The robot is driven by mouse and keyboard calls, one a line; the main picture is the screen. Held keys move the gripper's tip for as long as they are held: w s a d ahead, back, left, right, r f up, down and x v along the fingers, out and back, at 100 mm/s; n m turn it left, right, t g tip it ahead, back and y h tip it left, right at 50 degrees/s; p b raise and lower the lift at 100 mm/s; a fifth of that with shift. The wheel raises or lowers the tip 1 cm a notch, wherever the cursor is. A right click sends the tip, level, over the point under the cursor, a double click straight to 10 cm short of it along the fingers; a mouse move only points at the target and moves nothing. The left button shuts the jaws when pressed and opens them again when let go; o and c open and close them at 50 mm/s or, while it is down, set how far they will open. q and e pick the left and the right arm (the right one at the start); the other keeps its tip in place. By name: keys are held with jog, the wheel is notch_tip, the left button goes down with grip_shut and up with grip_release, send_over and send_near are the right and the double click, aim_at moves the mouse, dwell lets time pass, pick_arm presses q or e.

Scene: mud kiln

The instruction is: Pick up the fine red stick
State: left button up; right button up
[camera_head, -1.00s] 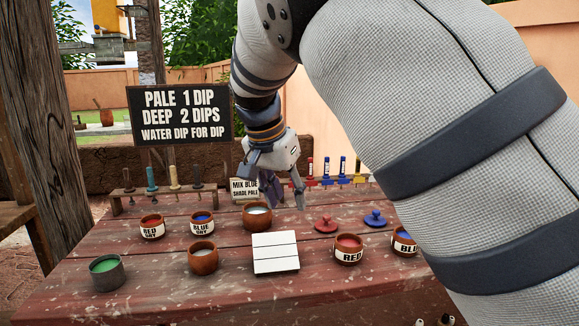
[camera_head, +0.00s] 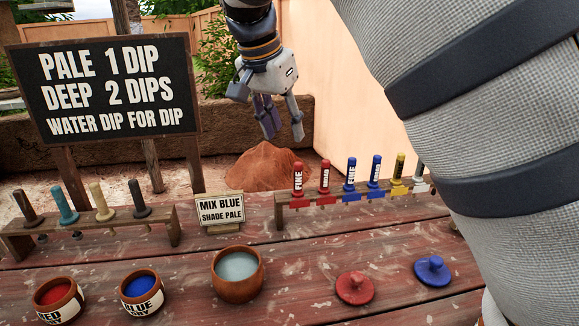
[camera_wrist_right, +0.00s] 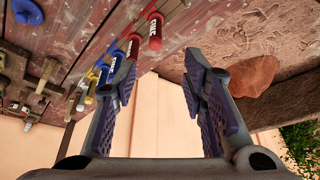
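The fine red stick (camera_head: 298,179) stands upright at the left end of the right-hand rack, its label reading FINE. It also shows in the right wrist view (camera_wrist_right: 155,32), at top centre, ahead of and between the fingertips. A second red stick (camera_head: 324,177), with a different label, stands just to its right. My right gripper (camera_head: 283,131) is open and empty, above and behind the rack, fingers pointing down. In the right wrist view its two fingers (camera_wrist_right: 158,82) are spread apart and not touching any stick. My left gripper is not in view.
The rack (camera_head: 350,204) also holds blue and yellow sticks close by. A sign reading MIX BLUE SHADE PALE (camera_head: 220,211) stands left of it. In front are a bowl (camera_head: 238,290), a red lid (camera_head: 355,288) and a blue lid (camera_head: 432,271). A large blackboard (camera_head: 110,88) stands left.

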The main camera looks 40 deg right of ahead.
aim_at(297, 164)
jog(key=x, duration=0.7)
jog(key=s+x, duration=0.1)
jog(key=x, duration=0.2)
jog(key=shift+w+d+f, duration=0.1)
jog(key=shift+d+f, duration=0.05)
jog(key=shift+f, duration=0.25)
jog(key=shift+w+d+f, duration=0.15)
jog(key=shift+f, duration=0.2)
jog(key=shift+r, duration=0.1)
grip_shut()
